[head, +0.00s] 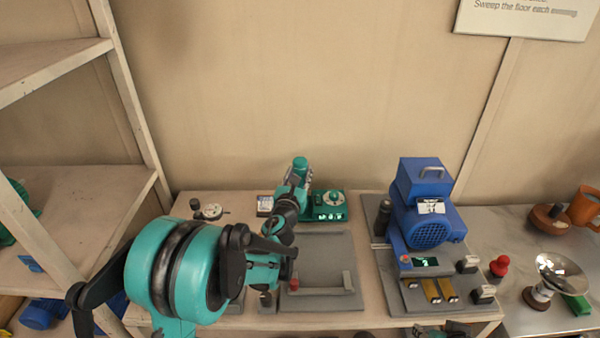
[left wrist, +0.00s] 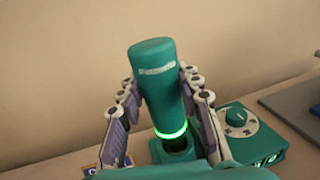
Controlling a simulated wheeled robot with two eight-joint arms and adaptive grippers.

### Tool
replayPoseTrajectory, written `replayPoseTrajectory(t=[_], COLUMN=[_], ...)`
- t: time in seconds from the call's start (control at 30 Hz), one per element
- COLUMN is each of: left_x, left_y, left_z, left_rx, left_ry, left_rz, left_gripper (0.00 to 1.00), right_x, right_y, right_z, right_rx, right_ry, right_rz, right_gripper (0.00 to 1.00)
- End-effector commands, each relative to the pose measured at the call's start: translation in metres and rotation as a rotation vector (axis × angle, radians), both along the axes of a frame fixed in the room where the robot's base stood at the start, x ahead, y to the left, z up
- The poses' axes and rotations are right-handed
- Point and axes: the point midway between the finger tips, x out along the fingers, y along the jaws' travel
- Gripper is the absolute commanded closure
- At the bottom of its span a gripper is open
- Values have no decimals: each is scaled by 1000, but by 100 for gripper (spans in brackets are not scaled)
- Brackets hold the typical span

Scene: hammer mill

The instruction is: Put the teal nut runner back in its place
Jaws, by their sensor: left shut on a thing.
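The teal nut runner (head: 300,166) is a teal cylinder. It also shows in the left wrist view (left wrist: 156,85), slightly tilted, with a glowing green ring near its lower end. My left gripper (head: 291,190) is shut on it, with a finger on each side in the left wrist view (left wrist: 163,110). A teal base unit (head: 328,212) with a dial stands at the back of the bench, and also shows in the left wrist view (left wrist: 255,150). The tool's lower end is over a dark opening at the base's left; I cannot tell whether it is seated. My right gripper is not identifiable.
A grey tray (head: 325,245) lies in front of the base. A blue motor machine (head: 425,200) stands to the right. A round gauge (head: 210,211) and a small labelled box (head: 265,204) are at the left. A wooden shelf (head: 85,190) borders the left side.

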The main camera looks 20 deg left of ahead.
Motion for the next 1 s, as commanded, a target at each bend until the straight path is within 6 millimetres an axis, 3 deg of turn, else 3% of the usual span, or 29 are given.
replayPoseTrajectory(t=[0.27, 0.3, 0.37, 0.73, 0.87, 1.0], left_x=[0, 0, 0, -5, -23, -54], left_y=[0, 0, 0, 0, -1, -3], left_z=[-7, -6, -6, -7, -6, -6], left_rx=[0, 0, 0, 0, -1, 1], left_ry=[-1, -1, 0, 0, 0, 0], left_rz=[-1, -1, -1, 0, 0, 0], left_gripper=[100, 55, 41, 41, 41, 41], right_x=[0, 0, 0, 0, 0, 0], right_y=[0, 0, 0, 0, 0, 0], right_z=[-7, -6, -5, -5, -6, -6], right_rx=[0, 0, 0, 0, 0, 0], right_ry=[0, 0, 0, 0, 0, 0], right_rz=[0, 0, 0, 0, 0, 0], right_gripper=[60, 60, 60, 60, 60, 60])
